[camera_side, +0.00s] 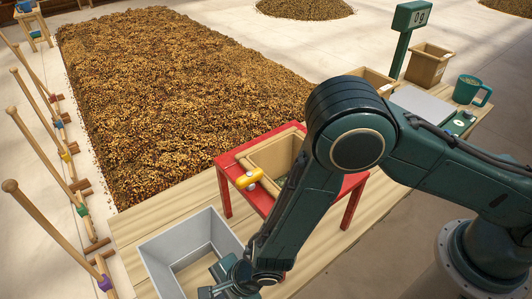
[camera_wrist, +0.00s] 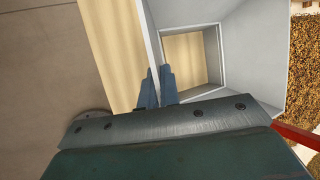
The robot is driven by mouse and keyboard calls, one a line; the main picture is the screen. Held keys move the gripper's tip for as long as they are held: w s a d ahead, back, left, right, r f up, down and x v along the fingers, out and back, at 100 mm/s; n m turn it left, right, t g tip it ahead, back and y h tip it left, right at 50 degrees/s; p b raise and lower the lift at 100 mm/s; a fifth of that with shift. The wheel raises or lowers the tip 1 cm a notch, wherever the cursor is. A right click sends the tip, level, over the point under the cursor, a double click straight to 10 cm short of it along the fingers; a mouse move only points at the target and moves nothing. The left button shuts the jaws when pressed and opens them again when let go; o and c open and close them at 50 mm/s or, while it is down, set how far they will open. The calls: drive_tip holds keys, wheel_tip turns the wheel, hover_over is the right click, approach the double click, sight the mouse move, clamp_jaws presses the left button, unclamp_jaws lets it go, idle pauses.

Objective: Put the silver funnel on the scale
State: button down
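The silver funnel (camera_side: 160,252), a grey square hopper with sloping walls and an open bottom, is at the front end of the wooden bench; bare wood shows through it. In the wrist view the funnel (camera_wrist: 244,60) fills the upper middle. My gripper (camera_wrist: 158,72) is low at its near wall, one finger on each side of that wall. The finger gap is narrow, and I cannot tell whether the fingers press on the wall. The scale (camera_side: 423,104) has a bare-looking light grey plate at the bench's far right. Its green display (camera_side: 411,15) on a post reads 0 g.
A red stand (camera_side: 228,160) holding a wooden box (camera_side: 272,150) with a yellow handle is between funnel and scale. Another wooden box (camera_side: 428,65) and a green mug (camera_side: 468,88) stand by the scale.

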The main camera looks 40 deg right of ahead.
drive_tip(key=shift+f, duration=0.15)
drive_tip(key=c, duration=1.6)
unclamp_jaws()
drive_tip(key=shift+f, duration=0.1)
drive_tip(key=shift+v, duration=6.15)
drive_tip(key=shift+w, duration=0.1)
